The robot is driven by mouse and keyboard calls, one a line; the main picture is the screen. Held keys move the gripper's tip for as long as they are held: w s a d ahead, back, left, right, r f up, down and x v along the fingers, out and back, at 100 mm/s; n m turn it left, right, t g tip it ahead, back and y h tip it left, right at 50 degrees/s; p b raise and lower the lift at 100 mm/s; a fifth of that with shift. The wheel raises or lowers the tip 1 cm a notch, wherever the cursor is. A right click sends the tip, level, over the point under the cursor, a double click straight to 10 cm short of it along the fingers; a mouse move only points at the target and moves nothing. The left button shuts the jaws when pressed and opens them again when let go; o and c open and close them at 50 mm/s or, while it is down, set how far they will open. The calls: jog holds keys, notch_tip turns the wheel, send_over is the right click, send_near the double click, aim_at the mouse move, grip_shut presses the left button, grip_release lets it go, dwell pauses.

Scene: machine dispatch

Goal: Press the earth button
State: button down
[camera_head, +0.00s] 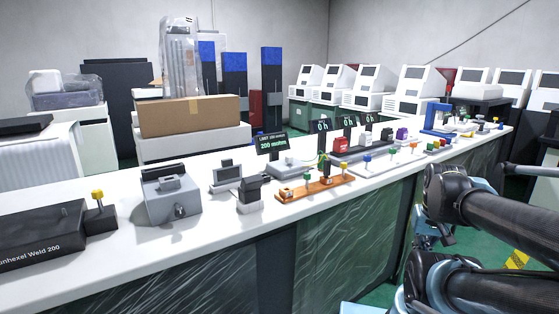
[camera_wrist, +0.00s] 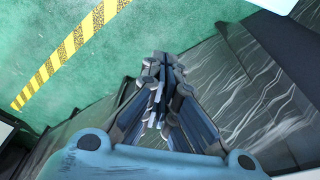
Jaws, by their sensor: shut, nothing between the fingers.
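A long white counter (camera_head: 130,175) in the head view carries several small devices with coloured knobs. I cannot read a label marking any one as the earth button. An orange-brown board (camera_head: 318,187) near the counter's middle bears small knobs and a green wire, below a dark display (camera_head: 271,144) reading "200 mohm". A yellow knob (camera_head: 97,195) stands on a dark block at the left. My gripper (camera_wrist: 160,92) is shut and empty in the wrist view, pointing at the floor beside the counter's dark front. It touches no knob.
A black box (camera_head: 40,238) lettered "onhexel Weld 200" and a grey device (camera_head: 170,193) stand on the left counter. A blue frame (camera_head: 438,118) stands farther right. Green floor (camera_wrist: 120,50) with a yellow-black stripe (camera_wrist: 75,40) shows in the wrist view.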

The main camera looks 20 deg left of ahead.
jog(key=w+a+r+n+t+h, duration=0.1)
jog(key=w+a+r+n, duration=0.3)
jog(key=w+r, duration=0.8)
notch_tip(320, 180, up, 15)
jog(key=n+t+y, duration=0.1)
jog(key=n+t, duration=0.4)
jog(key=t, duration=0.1)
send_over(289, 159)
jog(key=w+a, duration=0.1)
jog(key=shift+w+a, duration=0.1)
jog(key=shift+w, duration=0.05)
jog(key=shift+f, duration=4.35)
